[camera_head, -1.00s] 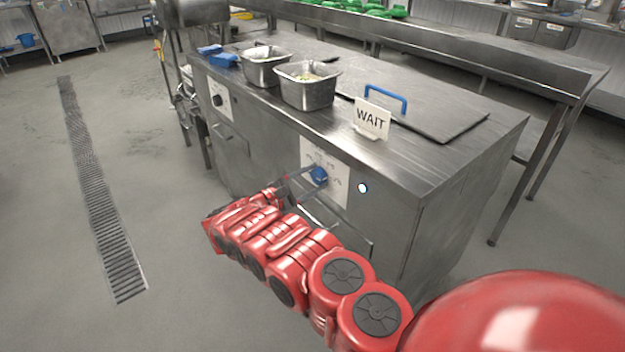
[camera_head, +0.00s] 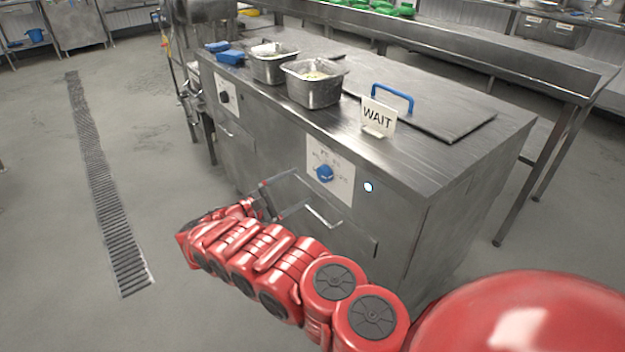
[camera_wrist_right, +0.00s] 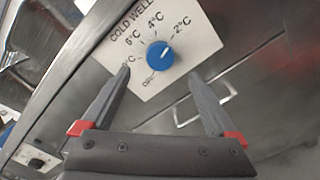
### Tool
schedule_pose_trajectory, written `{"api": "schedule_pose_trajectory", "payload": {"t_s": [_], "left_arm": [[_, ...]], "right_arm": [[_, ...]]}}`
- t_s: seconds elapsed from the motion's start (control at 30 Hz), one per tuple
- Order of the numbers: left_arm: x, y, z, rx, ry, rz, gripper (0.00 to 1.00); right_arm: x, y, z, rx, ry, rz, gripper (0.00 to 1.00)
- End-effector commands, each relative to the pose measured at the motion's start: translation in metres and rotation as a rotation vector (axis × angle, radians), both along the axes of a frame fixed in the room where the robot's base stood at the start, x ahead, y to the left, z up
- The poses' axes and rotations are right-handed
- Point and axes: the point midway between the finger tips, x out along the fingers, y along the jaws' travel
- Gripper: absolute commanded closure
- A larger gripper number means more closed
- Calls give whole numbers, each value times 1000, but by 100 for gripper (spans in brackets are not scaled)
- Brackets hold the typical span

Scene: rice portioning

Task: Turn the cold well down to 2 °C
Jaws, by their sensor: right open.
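The cold well's blue knob (camera_head: 325,173) sits on a white dial plate (camera_head: 343,182) on the steel counter's front. In the right wrist view, the knob (camera_wrist_right: 160,55) has a white mark pointing up and right, toward the 2°C label (camera_wrist_right: 182,27). The plate (camera_wrist_right: 203,52) reads COLD WELL. My right gripper (camera_head: 302,188) is open and empty, left of and below the knob, apart from it. In the wrist view its fingertips (camera_wrist_right: 160,74) are spread to either side below the knob. My left gripper is not in view.
A WAIT sign (camera_head: 378,117), a blue-handled lid (camera_head: 440,112) and two steel pans (camera_head: 314,88) stand on the counter. A second dark knob (camera_head: 224,97) is farther left. A bar handle (camera_head: 322,215) sits below the dial. Floor to the left is clear.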

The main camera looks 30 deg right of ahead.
Motion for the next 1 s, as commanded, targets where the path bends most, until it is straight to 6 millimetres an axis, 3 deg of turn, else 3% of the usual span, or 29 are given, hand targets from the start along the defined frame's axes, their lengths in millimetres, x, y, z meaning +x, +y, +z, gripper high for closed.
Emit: {"api": "schedule_pose_trajectory", "payload": {"t_s": [0.2, 0.4, 0.6, 1.0], "left_arm": [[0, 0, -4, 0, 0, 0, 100], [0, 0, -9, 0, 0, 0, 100], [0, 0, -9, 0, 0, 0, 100], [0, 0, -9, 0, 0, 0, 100]], "right_arm": [[-4, 58, -2, 2, -2, 4, 6], [-6, 88, -2, 4, -3, 2, 6], [-8, 97, -1, 2, 1, -1, 6], [-8, 97, 0, 2, 0, -1, 6]]}}
